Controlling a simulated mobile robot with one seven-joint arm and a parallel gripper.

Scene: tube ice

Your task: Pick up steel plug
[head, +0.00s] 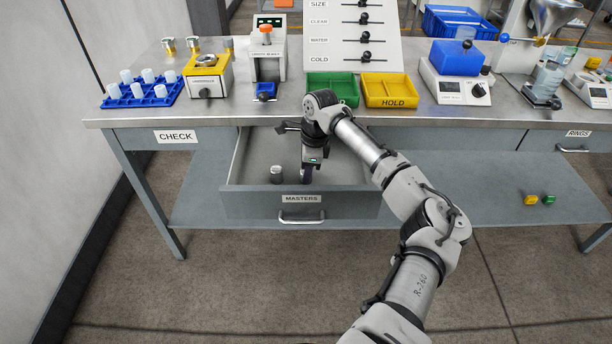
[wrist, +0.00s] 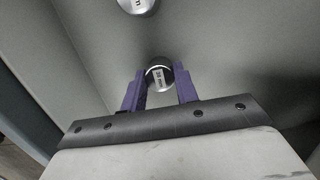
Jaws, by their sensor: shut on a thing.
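My gripper (head: 306,176) reaches down into the open drawer labelled MASTERS (head: 262,206). In the wrist view its purple fingers (wrist: 160,82) are shut on a round steel plug (wrist: 159,70) with a small marked label on its top. In the head view I cannot make out this held plug behind the fingers. A second steel plug (head: 276,175) stands on the drawer floor to the left of my gripper. It also shows at the top edge of the wrist view (wrist: 136,5), apart from the fingers.
The drawer walls stand close around my gripper. The workbench (head: 200,116) above holds a blue rack (head: 143,94) of white tubes, a yellow-topped device (head: 206,70), a green tray (head: 334,86) and a yellow HOLD tray (head: 390,90).

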